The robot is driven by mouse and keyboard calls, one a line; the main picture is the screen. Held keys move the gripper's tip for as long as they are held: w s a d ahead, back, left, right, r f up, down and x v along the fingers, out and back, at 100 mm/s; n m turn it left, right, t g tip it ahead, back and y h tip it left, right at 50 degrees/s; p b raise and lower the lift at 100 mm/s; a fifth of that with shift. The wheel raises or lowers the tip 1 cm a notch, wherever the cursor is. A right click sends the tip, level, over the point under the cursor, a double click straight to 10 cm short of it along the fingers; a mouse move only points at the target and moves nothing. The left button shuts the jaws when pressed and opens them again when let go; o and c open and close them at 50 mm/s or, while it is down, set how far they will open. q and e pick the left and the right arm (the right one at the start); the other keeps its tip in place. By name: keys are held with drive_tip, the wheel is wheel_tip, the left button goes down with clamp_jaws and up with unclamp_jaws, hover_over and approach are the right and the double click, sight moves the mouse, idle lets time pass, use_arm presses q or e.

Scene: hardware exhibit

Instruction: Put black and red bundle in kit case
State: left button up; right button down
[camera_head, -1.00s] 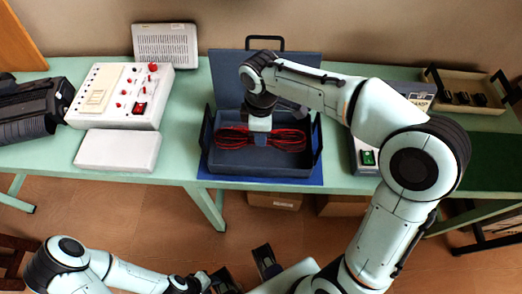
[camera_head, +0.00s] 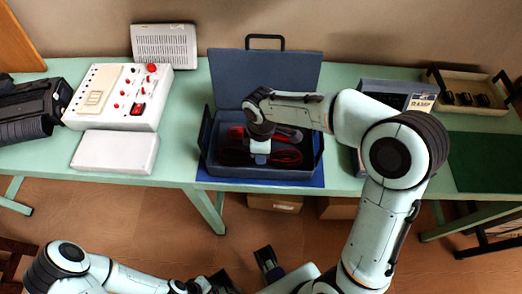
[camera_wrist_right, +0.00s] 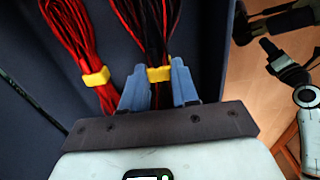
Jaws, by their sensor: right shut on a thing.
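The kit case (camera_head: 222,171) stands open on the table, its lid raised at the back. My right gripper (camera_head: 261,158) is inside the case outline. The right wrist view shows its blue fingers (camera_wrist_right: 159,88) shut on the black and red bundle (camera_wrist_right: 142,30) at its yellow tie. In the head view this bundle (camera_head: 288,156) lies in the front part of the case; I cannot tell if it touches the floor. A red bundle (camera_wrist_right: 72,35) with a yellow tie lies beside it, farther back in the case (camera_head: 236,132).
A white panel box with red knobs (camera_head: 120,95) and a flat white box (camera_head: 115,152) stand left of the case. A grey device (camera_head: 372,90) is close on its right, partly behind my arm. A tray with black parts (camera_head: 465,85) is farther right.

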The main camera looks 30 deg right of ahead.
drive_tip(key=shift+f, duration=0.2)
drive_tip(key=c, duration=0.8)
unclamp_jaws()
drive_tip(key=shift+c, duration=0.2)
drive_tip(key=shift+r, duration=0.15)
wheel_tip(320, 180, up, 12)
drive_tip(key=p, duration=0.2)
